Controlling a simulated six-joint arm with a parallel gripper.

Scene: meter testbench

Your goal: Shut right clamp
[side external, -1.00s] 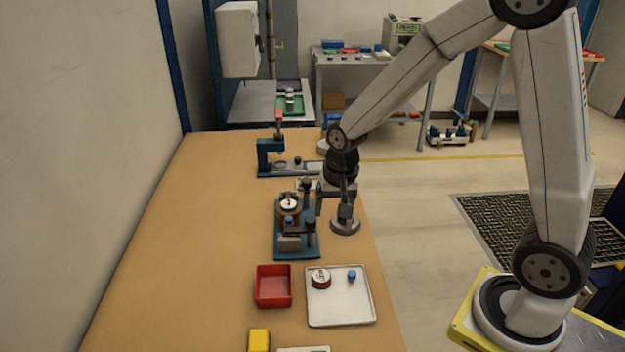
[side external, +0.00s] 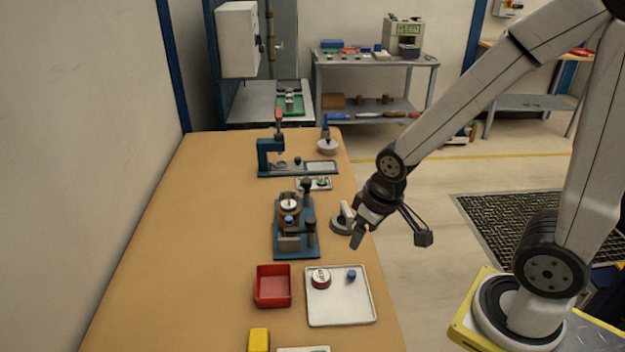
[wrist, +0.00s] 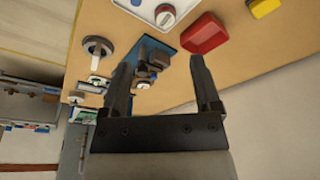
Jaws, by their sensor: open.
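The meter fixture is a blue base plate (side external: 282,247) on the bench, with a round white-faced meter (side external: 288,205) in its middle. Two dark-knobbed clamp parts stand on its right side, a far one (side external: 306,188) and a near one (side external: 311,226). I cannot tell whether either clamp is open or shut. My gripper (side external: 357,238) is open and empty, right of the fixture and apart from it, tilted near the bench's right edge. In the wrist view, the open fingers (wrist: 163,88) frame the bench, and the blue base plate (wrist: 160,47) shows beyond them, partly hidden by the left finger.
A grey round-based stand (side external: 340,221) is just left of my gripper. A red bin (side external: 273,287) and a white tray (side external: 340,310) with small parts lie nearer. A blue press (side external: 268,158) stands beyond the fixture. The bench's left side is clear.

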